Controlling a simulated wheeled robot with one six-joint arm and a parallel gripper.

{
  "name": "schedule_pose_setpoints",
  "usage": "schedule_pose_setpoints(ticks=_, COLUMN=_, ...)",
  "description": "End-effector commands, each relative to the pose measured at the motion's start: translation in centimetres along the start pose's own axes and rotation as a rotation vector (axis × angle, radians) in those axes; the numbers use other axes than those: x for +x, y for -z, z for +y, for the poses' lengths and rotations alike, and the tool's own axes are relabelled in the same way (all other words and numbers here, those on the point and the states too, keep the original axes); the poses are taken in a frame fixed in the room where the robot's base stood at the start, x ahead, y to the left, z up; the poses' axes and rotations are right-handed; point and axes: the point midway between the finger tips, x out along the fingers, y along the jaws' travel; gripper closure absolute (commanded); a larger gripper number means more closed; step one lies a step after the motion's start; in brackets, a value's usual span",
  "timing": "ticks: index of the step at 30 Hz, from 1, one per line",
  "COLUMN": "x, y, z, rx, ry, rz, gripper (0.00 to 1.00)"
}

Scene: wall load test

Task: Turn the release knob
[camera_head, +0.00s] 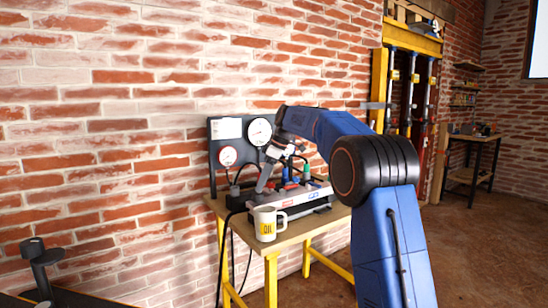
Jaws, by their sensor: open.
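My blue arm reaches in from the right. My gripper (267,176) is small in the picture, pointing down over the hydraulic unit (305,205) on the workbench, and is open. I cannot tell which small part is the release knob. My wrist and gripper cover part of the unit's top. I cannot tell whether the gripper touches anything.
A gauge panel (216,157) with two white dials stands behind the unit. A white mug (266,223) stands at the front of the yellow-legged workbench (296,233). Dark hoses hang at its left. A yellow frame (378,85) stands against the brick wall.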

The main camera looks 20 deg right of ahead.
Motion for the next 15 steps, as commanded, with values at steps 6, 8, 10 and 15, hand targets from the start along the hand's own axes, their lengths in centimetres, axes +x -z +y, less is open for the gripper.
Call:
schedule_pose_setpoints(ticks=6, x=-4.5, y=-0.1, z=0.1, rx=0.000, ry=-0.003, rz=0.001, gripper=0.46)
schedule_pose_setpoints(ticks=8, x=-5.7, y=0.0, z=0.1, rx=0.000, ry=-0.003, rz=0.001, gripper=0.46)
schedule_pose_setpoints(ticks=10, x=-7.1, y=0.0, z=0.1, rx=-0.001, ry=-0.003, rz=0.001, gripper=0.46)
schedule_pose_setpoints(ticks=15, x=-10.2, y=-0.1, z=0.2, rx=0.001, ry=-0.003, rz=0.000, gripper=0.46)
